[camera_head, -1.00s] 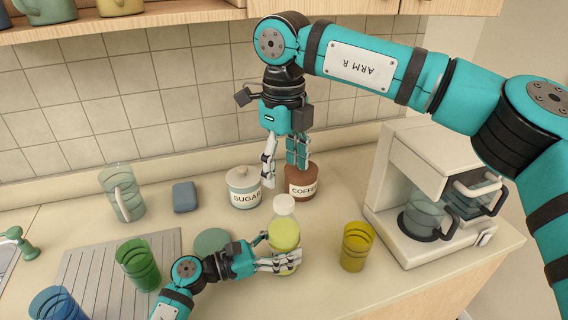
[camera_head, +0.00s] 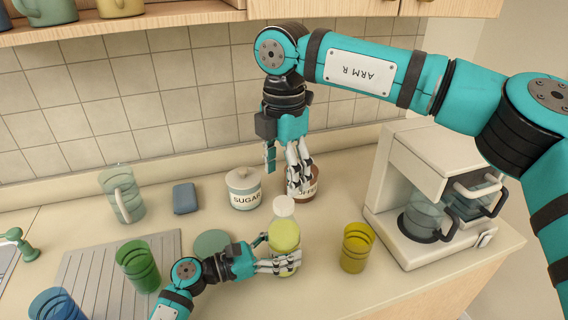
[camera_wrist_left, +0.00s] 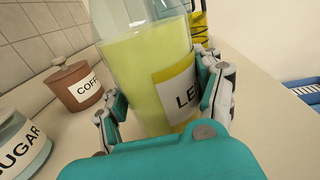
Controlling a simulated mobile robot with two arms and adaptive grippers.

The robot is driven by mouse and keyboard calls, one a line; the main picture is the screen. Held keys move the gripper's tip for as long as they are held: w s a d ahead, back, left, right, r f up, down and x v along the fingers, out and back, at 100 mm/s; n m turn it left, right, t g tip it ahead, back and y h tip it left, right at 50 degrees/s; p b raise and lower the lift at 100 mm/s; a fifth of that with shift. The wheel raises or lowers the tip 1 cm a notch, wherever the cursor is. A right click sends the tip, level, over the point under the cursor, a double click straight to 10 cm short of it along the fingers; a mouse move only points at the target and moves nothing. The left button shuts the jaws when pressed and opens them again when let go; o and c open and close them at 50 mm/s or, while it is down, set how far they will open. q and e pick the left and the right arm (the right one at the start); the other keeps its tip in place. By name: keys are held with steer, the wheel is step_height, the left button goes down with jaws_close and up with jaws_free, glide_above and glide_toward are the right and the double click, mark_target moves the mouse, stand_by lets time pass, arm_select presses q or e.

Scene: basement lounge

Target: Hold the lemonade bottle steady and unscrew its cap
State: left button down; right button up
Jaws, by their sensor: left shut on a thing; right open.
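The lemonade bottle (camera_head: 285,236) stands on the counter with pale yellow-green drink inside and a white cap (camera_head: 284,206) at its top. My left gripper (camera_head: 280,254) is shut around the bottle's body from the left. The left wrist view shows the bottle (camera_wrist_left: 150,75) between its fingers (camera_wrist_left: 165,105), with part of a label reading "LE"; the cap is out of that view. My right gripper (camera_head: 284,180) is open, pointing down above and slightly behind the cap. I see a small gap between its fingertips and the cap.
The coffee jar (camera_head: 312,188), partly hidden by my right fingers, and the sugar jar (camera_head: 244,190) stand behind the bottle. A yellow glass (camera_head: 356,248) and a coffee maker (camera_head: 410,190) are to the right. A green glass (camera_head: 138,265) stands left.

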mark_target(284, 201)
step_height(284, 201, down, 7)
steer(key=shift+r, duration=0.1)
steer(key=shift+c, duration=0.3)
